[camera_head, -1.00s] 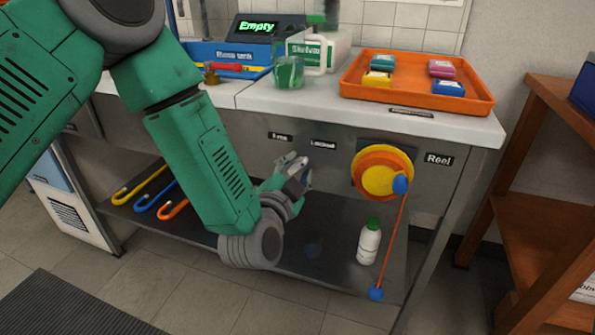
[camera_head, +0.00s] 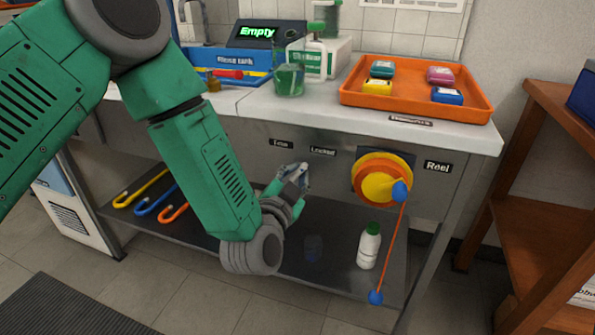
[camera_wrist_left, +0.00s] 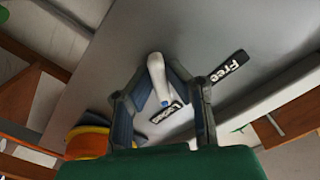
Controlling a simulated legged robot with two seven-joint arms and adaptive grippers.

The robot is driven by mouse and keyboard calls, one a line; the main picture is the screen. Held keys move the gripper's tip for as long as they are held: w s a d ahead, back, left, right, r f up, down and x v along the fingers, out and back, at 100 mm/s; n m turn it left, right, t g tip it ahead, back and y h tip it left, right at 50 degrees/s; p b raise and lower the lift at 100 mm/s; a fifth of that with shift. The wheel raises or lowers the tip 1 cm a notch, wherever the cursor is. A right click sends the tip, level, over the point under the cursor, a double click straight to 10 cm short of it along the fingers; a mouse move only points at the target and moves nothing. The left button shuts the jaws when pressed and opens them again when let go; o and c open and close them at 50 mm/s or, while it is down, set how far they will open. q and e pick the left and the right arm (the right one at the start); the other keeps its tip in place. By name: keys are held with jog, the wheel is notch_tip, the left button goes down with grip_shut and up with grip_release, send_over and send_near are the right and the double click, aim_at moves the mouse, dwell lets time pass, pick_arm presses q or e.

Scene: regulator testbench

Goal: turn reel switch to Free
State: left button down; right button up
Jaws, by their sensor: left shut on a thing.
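My left gripper (camera_head: 301,172) is at the front panel of the bench, just below the "Free" label (camera_head: 281,143) and "Locked" label (camera_head: 322,152). In the left wrist view its two fingers (camera_wrist_left: 158,80) close from both sides on the reel switch (camera_wrist_left: 156,66), a pale lever with a blue part at its lower end. The blue part lies close to the "Locked" label (camera_wrist_left: 165,112); the "Free" label (camera_wrist_left: 231,67) is farther right. In the head view the switch is hidden by the gripper. The yellow and orange reel (camera_head: 381,178) is to the right. My right gripper is not in view.
An orange cord runs from the reel to a blue ball (camera_head: 376,297) below. A white bottle (camera_head: 369,246) and several coloured hooks (camera_head: 156,197) are on the lower shelf (camera_head: 335,275). An orange tray (camera_head: 415,112) is on the bench top. A wooden shelf (camera_head: 545,200) stands at right.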

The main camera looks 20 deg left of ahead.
pick_arm(q)
jog(key=n+p, duration=0.1)
jog(key=n, duration=0.2)
jog(key=shift+s+f+p, duration=0.1)
jog(key=shift+p, duration=0.3)
jog(key=n+p, duration=0.2)
jog(key=n, duration=0.3)
jog(key=shift+d, duration=0.1)
jog(key=n+p, duration=0.1)
jog(key=n, duration=0.3)
jog(key=shift+f, duration=0.1)
jog(key=shift+n+p, duration=0.4)
jog(key=shift+n, duration=1.4)
jog(key=shift+s+f+n, duration=0.1)
jog(key=shift+n, duration=0.2)
jog(key=c, duration=1.6)
grip_release()
jog(key=shift+r, duration=0.2)
